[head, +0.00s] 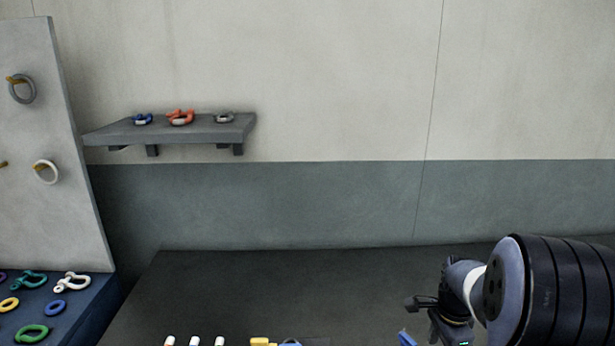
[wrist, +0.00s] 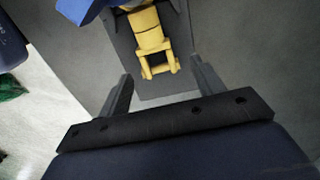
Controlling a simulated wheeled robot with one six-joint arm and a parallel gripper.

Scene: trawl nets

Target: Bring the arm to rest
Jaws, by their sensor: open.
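My arm shows at the lower right of the head view, bent over the dark bench (head: 270,285). My gripper (head: 415,303) is at its left end, above the bench. In the wrist view my gripper (wrist: 161,90) is open, its two dark fingers apart with nothing between them. A yellow piece with a forked end (wrist: 150,45) lies beyond the fingertips on a grey surface, apart from them. A blue thing (wrist: 80,10) is cut off at the top of that view.
A wall shelf (head: 190,130) holds blue, red and grey shackles. A leaning board (head: 50,130) at left carries rings on pegs. A blue tray (head: 95,305) holds coloured rings and shackles. White, yellow and blue things stand at the bench's lower edge. The bench's middle is clear.

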